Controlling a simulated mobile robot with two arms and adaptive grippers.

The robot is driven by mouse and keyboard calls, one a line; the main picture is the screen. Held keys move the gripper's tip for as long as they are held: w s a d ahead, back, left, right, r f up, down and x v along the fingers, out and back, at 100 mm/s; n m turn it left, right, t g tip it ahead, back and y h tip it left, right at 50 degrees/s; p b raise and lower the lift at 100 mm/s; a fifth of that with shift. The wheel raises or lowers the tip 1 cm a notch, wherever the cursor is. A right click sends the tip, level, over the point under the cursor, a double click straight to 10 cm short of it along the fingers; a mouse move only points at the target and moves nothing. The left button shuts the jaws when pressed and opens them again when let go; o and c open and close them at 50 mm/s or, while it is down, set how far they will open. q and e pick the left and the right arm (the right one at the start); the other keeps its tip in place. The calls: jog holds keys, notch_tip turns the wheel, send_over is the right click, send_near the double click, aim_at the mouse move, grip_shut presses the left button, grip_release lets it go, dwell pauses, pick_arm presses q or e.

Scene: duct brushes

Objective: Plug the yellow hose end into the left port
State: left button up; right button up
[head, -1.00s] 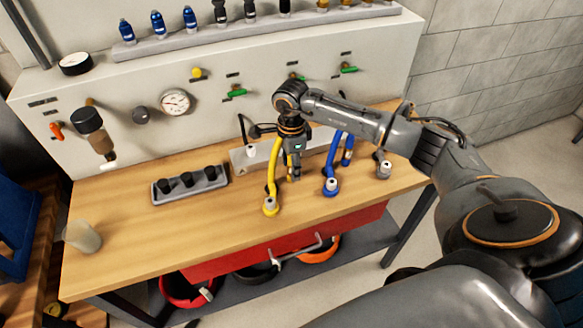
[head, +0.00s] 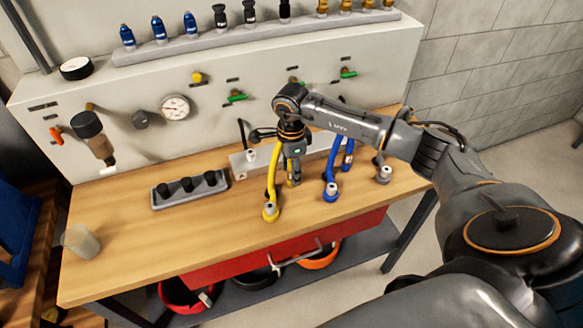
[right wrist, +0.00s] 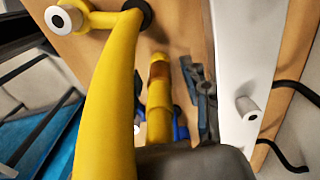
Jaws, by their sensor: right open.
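The yellow hose (head: 273,175) comes down from the back, and its pale-tipped end (head: 270,212) is near the bench's middle. The hose crosses the right wrist view (right wrist: 110,90), with its end (right wrist: 58,18) at the upper left. My right gripper (head: 293,182) is open, pointing down just right of the hose, behind its end. A dark finger shows in the right wrist view beside another yellow piece (right wrist: 158,100), whose nature I cannot tell. A grey block with three black sockets (head: 190,188) lies to the left; whether its leftmost one is the left port is unclear. My left gripper is out of view.
Blue hose ends (head: 331,190) and a grey end (head: 384,174) stand to the right. A pale bar (head: 238,163) lies behind the gripper. A cup (head: 82,241) stands at the front left. The panel with valves and gauges closes the back. The bench's front middle is clear.

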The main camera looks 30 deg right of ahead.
dwell(0.5)
grip_shut()
jog(key=shift+r, duration=0.15)
jog(key=shift+w+r, duration=0.1)
jog(key=shift+r, duration=0.2)
jog(key=shift+r+p, duration=0.35)
jog(key=shift+r, duration=0.3)
jog(key=shift+r+p, duration=1)
jog(key=shift+r, duration=0.95)
